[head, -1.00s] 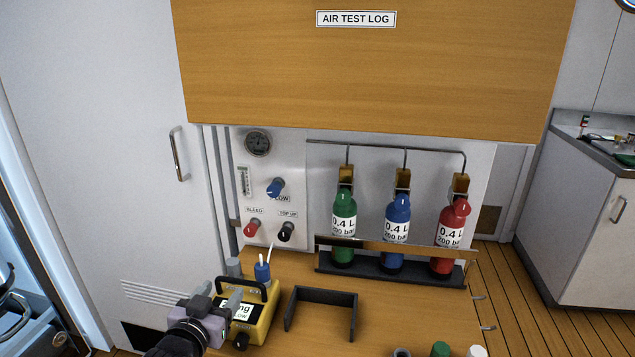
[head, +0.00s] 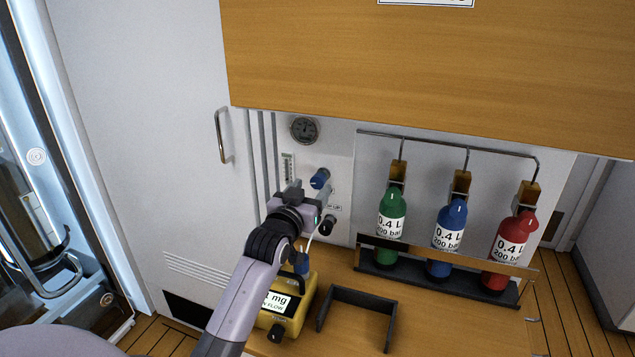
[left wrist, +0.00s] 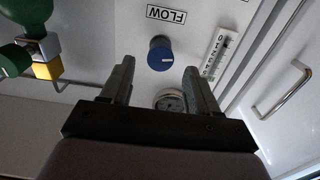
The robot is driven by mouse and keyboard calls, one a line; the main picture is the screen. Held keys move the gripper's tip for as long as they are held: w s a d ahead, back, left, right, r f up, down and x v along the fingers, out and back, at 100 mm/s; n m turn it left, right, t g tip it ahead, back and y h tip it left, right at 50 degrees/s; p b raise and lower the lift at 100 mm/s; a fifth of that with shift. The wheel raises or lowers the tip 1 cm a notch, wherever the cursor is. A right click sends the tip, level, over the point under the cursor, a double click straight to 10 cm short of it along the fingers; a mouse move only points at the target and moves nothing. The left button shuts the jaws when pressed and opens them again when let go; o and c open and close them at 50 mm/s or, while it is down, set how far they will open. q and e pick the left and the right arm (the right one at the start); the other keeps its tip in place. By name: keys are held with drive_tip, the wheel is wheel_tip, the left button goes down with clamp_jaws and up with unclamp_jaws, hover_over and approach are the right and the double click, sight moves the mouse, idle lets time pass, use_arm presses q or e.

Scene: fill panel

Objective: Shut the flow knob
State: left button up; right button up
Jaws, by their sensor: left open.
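The blue flow knob (head: 320,179) is on the white wall panel, below the round gauge. In the left wrist view the knob (left wrist: 160,53) shows a short white mark, with the FLOW label (left wrist: 166,15) upside down above it. My left gripper (head: 308,192) is at the panel, just in front of and below the knob in the head view. Its fingers are open and empty (left wrist: 158,68). In the left wrist view the knob lies just beyond the gap between the fingertips, and I see no contact. My right gripper is not in view.
A black knob (head: 327,225) is close to the gripper's right. The red knob seen before is hidden behind my gripper. Green (head: 391,215), blue (head: 448,226) and red (head: 514,240) bottles stand at right.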

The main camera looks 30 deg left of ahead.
sight(317, 182)
use_arm(q)
drive_tip(key=shift+x, duration=1.9)
drive_tip(key=c, duration=1)
